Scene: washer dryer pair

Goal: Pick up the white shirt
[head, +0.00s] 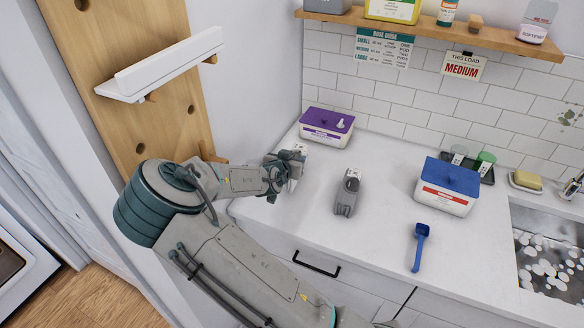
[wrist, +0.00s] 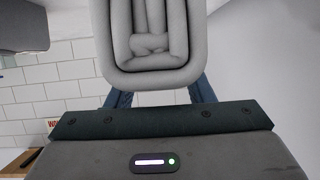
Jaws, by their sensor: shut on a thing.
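A pale, puffy folded cloth, which looks like the white shirt (wrist: 151,76), fills the top middle of the wrist view, with rounded folds nested inside each other. My gripper (head: 292,166) is over the left end of the counter in the head view. The gripper's blue fingers reach up to the cloth in the wrist view, and the jaws are shut on it. In the head view the gripper mostly hides the cloth; only small pale bits show beside the fingers.
A grey folded item (head: 347,194) lies on the white counter (head: 290,222) to the right of my gripper. A purple-lidded box (head: 327,128) stands behind. A blue-lidded box (head: 446,188), a blue scoop (head: 419,247) and a sink (head: 545,262) are farther right. A white shelf (head: 165,65) hangs at left.

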